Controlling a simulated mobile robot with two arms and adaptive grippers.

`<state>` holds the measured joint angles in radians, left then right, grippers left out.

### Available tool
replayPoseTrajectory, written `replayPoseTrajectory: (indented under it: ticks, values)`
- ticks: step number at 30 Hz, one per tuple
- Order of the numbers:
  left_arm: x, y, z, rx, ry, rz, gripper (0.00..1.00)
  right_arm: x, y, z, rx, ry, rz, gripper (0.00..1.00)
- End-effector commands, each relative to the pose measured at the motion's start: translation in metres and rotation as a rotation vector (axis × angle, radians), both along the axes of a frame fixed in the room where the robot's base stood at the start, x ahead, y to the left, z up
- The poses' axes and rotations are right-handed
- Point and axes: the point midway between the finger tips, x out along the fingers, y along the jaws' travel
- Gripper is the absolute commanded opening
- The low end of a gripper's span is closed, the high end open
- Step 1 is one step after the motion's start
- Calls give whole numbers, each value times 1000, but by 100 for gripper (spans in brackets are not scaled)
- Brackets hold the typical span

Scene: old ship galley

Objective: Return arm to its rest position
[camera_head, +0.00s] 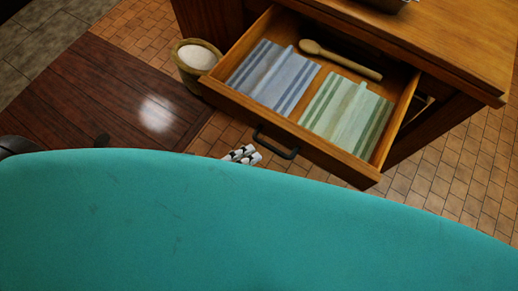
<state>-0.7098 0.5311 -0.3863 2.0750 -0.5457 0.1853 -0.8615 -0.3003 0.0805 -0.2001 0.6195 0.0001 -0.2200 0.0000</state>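My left gripper (250,154) shows only as two pale, black-marked finger pieces close together, past the edge of a large teal surface. They are left of the black drawer handle (275,142) and below the drawer front in the picture; I cannot tell whether they touch it. No object shows between the fingers, and whether they are open or shut is unclear. The rest of the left arm is hidden behind the teal surface. My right gripper is not in view.
An open wooden drawer (314,153) juts from the cabinet. It holds a blue striped cloth (262,68), a green striped cloth (335,112) and a wooden spoon (345,62). A sack of white contents (189,74) stands left of it. Tiled floor (455,165) is clear at right.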

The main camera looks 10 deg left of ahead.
Motion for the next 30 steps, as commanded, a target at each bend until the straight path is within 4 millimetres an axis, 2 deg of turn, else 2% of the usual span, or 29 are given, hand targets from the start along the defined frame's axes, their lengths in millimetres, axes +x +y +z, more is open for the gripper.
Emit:
replayPoseTrajectory:
  ticks: [19, 22, 23, 26, 29, 30]
  values:
    - [-3, 3, 1, 1, -1, 0, 23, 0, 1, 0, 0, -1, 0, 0]
    - [-1, 7, -7, 0, 20, 16, 23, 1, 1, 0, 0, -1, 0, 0]
    - [0, 10, -14, -2, 37, 28, 23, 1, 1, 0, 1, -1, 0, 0]
    - [7, 27, -52, -15, 141, 104, 23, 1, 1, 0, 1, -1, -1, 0]
    - [13, 56, -114, -48, 310, 243, 23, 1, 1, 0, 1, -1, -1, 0]
    - [12, 70, -142, -68, 389, 311, 23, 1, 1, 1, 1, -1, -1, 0]
